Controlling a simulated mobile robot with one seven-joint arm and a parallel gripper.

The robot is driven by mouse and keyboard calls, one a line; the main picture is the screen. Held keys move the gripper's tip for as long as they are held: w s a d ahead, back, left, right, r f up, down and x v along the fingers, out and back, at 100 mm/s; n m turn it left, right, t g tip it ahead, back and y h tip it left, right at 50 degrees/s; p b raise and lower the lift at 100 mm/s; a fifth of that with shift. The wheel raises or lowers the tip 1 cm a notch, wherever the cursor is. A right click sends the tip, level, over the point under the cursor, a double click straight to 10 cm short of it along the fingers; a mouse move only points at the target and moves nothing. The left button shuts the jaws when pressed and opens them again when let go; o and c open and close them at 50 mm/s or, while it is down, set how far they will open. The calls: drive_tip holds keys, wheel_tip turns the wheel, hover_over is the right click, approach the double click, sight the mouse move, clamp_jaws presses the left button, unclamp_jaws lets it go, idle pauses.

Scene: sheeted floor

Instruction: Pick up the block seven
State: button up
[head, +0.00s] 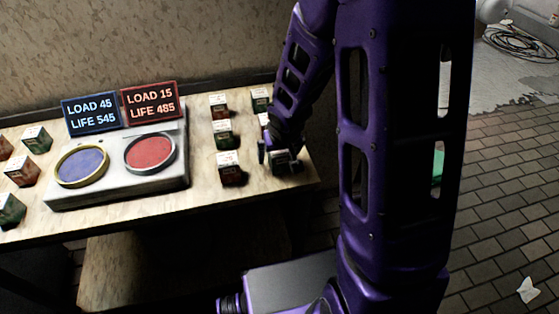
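Several small dark red and dark green blocks with pale tops stand on the wooden table. Another block (264,119) is partly hidden behind my arm.
A grey device (120,178) with a blue dish (82,166) and a red dish (150,152) stands mid-table, with two signs reading LOAD and LIFE behind it. More blocks (22,171) stand at left. The table (205,200) backs onto a wall.

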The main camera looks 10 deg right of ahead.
drive_tip(key=shift+r, duration=0.1)
clamp_jaws()
idle(0.4)
